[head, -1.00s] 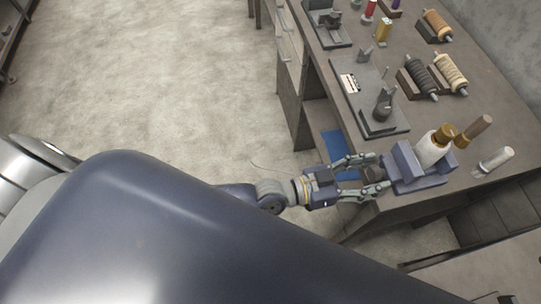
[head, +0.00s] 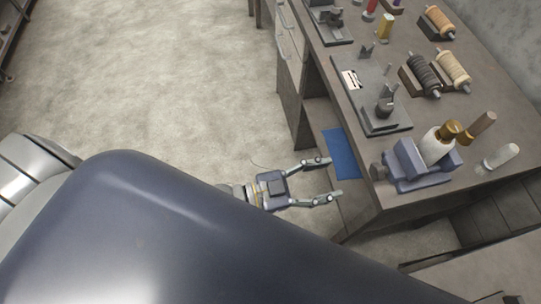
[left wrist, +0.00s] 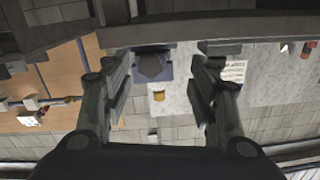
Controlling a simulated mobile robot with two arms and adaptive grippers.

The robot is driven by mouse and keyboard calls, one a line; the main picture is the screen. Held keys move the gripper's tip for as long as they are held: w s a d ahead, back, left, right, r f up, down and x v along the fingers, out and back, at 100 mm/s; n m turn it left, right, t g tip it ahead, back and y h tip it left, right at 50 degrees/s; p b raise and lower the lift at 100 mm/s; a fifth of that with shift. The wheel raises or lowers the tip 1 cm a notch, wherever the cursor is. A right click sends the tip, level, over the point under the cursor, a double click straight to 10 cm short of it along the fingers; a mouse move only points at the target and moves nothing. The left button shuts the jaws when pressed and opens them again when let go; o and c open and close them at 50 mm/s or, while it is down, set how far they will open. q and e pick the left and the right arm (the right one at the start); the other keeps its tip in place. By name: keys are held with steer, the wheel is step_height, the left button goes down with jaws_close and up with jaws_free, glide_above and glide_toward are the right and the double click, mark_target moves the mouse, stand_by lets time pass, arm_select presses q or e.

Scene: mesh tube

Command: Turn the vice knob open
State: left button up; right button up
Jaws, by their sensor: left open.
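The blue-grey vice (head: 410,160) stands at the near corner of the workbench, with a white cylinder with a brass-coloured top (head: 436,147) between its jaws. Its dark round knob (head: 378,171) faces left, toward my left gripper (head: 334,178). That gripper is open and empty, off the bench edge, with a clear gap between its fingertips and the knob. In the left wrist view, a dark shape in front of a blue block, probably the knob and vice (left wrist: 153,66), shows between the spread fingers. My right gripper is not in view.
The workbench (head: 480,75) also carries a black plate with small tools (head: 370,95), spools (head: 423,75) and a brown-handled tool (head: 480,128) beside the vice. A blue sheet (head: 341,154) lies below the bench top. The floor at left is clear.

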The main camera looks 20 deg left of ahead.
arm_select(q)
steer(key=w+a+f+n+g+y, duration=0.1)
steer(key=a+f+y, duration=0.3)
steer(key=f, duration=0.9)
steer(key=w+a+f+n+y+p, duration=0.1)
steer(key=w+a+f+n+y, duration=0.1)
steer(key=a+f, duration=0.8)
steer(key=shift+a+f+n+g+y+p, duration=0.35)
steer(key=shift+f+n+y, duration=0.35)
steer(key=shift+f+y, duration=0.95)
steer(key=shift+f+h, duration=0.2)
steer(key=shift+h, duration=0.05)
